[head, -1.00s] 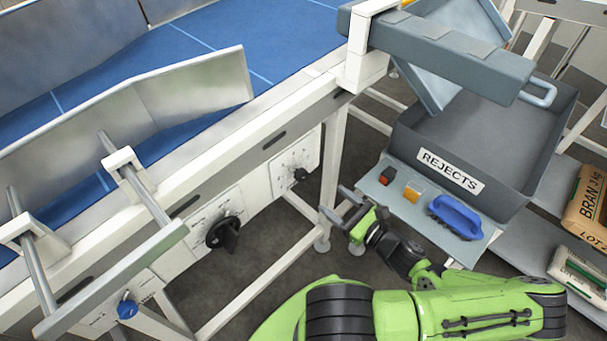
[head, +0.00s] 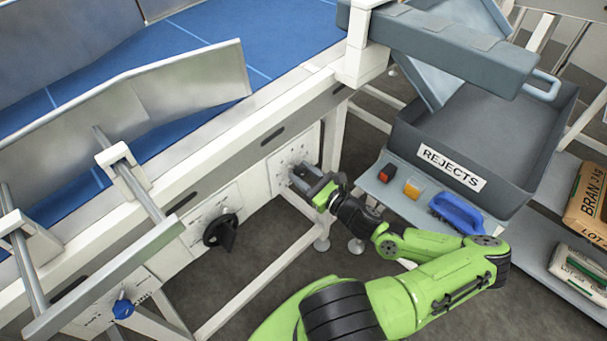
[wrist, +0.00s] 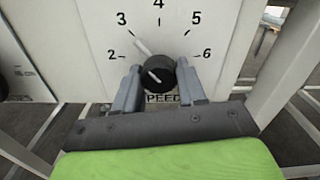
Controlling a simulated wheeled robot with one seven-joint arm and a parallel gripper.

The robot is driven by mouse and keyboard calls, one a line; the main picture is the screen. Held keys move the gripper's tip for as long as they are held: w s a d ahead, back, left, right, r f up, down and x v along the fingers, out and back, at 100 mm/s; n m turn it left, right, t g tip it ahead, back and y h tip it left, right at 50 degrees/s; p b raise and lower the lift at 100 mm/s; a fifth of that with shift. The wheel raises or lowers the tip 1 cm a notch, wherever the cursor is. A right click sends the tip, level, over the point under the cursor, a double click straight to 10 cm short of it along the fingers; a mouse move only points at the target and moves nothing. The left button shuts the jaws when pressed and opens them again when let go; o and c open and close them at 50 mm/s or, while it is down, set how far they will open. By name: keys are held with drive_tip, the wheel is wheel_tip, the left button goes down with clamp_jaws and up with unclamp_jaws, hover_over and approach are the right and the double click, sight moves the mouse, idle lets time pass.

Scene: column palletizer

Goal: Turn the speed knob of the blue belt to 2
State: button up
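The speed dial plate (wrist: 105,25) fills the upper wrist view, with numbers 2 to 6 around a black knob (wrist: 158,74). A pale pointer line above the knob slants up and left toward 3. In the head view, my gripper (head: 303,179) is at the right-hand panel (head: 283,160) on the side of the blue belt (head: 225,40) frame, and hides the knob there.
A larger black knob (head: 220,232) and a blue knob (head: 123,308) sit further left along the frame.

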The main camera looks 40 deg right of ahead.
drive_tip(key=c, duration=0.5)
drive_tip(key=shift+n, duration=0.4)
drive_tip(key=n, duration=0.3)
drive_tip(key=shift+n, duration=0.3)
drive_tip(key=shift+d+n, duration=0.1)
drive_tip(key=shift+n, duration=1.5)
drive_tip(key=o, duration=1)
drive_tip(key=shift+o, duration=0.2)
